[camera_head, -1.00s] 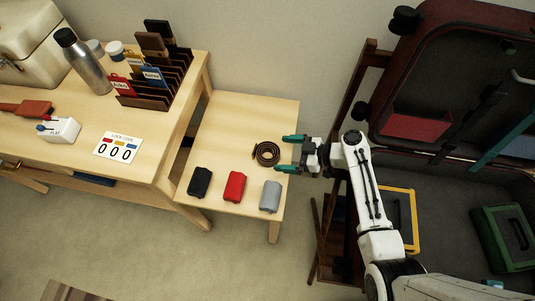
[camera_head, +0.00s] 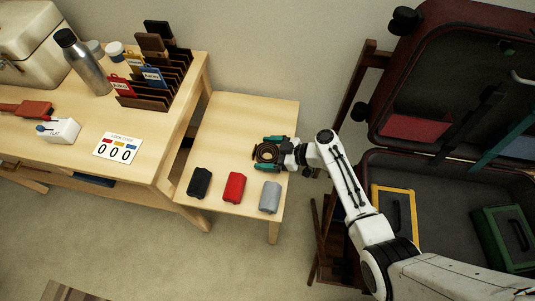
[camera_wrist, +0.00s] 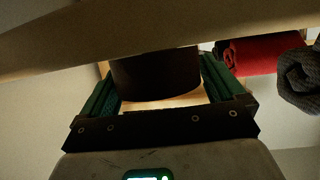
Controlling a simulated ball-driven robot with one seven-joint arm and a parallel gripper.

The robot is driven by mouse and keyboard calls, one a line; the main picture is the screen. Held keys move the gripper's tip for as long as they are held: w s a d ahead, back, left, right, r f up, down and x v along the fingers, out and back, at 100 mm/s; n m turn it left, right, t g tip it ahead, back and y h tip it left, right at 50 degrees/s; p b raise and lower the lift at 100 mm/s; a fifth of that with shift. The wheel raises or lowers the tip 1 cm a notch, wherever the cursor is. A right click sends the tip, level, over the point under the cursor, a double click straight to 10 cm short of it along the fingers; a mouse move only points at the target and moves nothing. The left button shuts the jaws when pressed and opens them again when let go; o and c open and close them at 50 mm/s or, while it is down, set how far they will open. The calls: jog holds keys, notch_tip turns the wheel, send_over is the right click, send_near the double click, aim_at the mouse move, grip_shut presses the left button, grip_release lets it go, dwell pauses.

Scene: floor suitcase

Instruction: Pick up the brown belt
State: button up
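The brown belt (camera_head: 267,152) lies coiled on the small light-wood table (camera_head: 245,115). My gripper (camera_head: 270,153) is at the belt, with its two green fingers open on either side of the coil. In the wrist view the belt (camera_wrist: 156,75) stands as a dark band between the green fingers of my gripper (camera_wrist: 165,85). A strip of light tabletop shows between the belt and the gripper's palm. I see gaps beside the belt, so the fingers do not appear closed on it.
A black roll (camera_head: 199,182), a red roll (camera_head: 234,187) and a grey roll (camera_head: 270,197) lie along the table's front. A larger desk (camera_head: 150,150) stands to the left. An open suitcase (camera_head: 440,185) is to the right.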

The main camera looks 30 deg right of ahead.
jog(key=c, duration=0.6)
jog(key=shift+r, duration=0.1)
